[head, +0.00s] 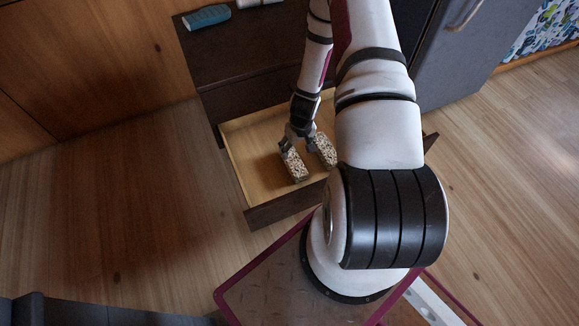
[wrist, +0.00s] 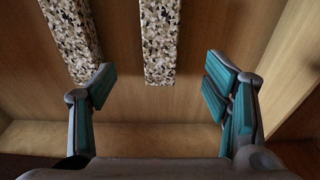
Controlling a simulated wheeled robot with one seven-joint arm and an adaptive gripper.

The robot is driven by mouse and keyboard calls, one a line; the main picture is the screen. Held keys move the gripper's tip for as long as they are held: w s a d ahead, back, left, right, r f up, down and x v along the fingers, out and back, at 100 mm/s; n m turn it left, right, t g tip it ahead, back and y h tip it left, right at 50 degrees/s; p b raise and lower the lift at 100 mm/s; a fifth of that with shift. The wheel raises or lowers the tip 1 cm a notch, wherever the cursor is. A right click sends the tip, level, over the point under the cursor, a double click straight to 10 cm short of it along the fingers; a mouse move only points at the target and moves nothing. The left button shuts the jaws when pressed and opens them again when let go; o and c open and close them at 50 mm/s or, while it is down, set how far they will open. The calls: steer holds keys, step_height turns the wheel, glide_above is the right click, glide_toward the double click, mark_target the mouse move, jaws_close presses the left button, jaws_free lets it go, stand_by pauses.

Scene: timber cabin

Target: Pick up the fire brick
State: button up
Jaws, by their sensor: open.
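Two speckled brown, black and cream blocks lie in the open drawer; they look alike and I cannot tell which is the fire brick. In the head view one block (head: 295,166) is on the left and the other block (head: 326,151) on the right, partly behind my arm. My gripper (head: 297,146) is over the drawer at the left block's far end. In the wrist view my open, empty gripper (wrist: 158,82) has one block (wrist: 158,40) between the lines of its fingers, apart from both. The other block (wrist: 72,38) runs toward the left fingertip.
A grey appliance-like cabinet (head: 447,62) stands to the right. The wooden floor (head: 120,215) at left is clear.

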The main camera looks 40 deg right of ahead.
mark_target(294, 160)
steer(key=f+b, duration=0.1)
steer(key=f, duration=0.1)
steer(key=f+b, duration=0.1)
steer(key=f, duration=0.2)
steer(key=w+f, duration=0.1)
steer(key=f, duration=0.1)
steer(key=shift+w+d+f+b, duration=0.1)
steer(key=shift+f+b, duration=0.3)
steer(key=shift+w+d+f+b, duration=0.1)
steer(key=shift+w+f+b, duration=0.1)
steer(key=shift+f+b, duration=0.5)
steer(key=shift+w+d+f+b, duration=0.1)
steer(key=shift+w+f+b, duration=0.2)
steer(key=shift+f, duration=0.75)
steer(key=shift+w+d+f+b, duration=0.15)
steer(key=shift+f+b, duration=0.35)
steer(key=shift+f, duration=0.4)
steer(key=shift+a, duration=0.1)
steer(key=shift+r, duration=0.1)
jaws_close()
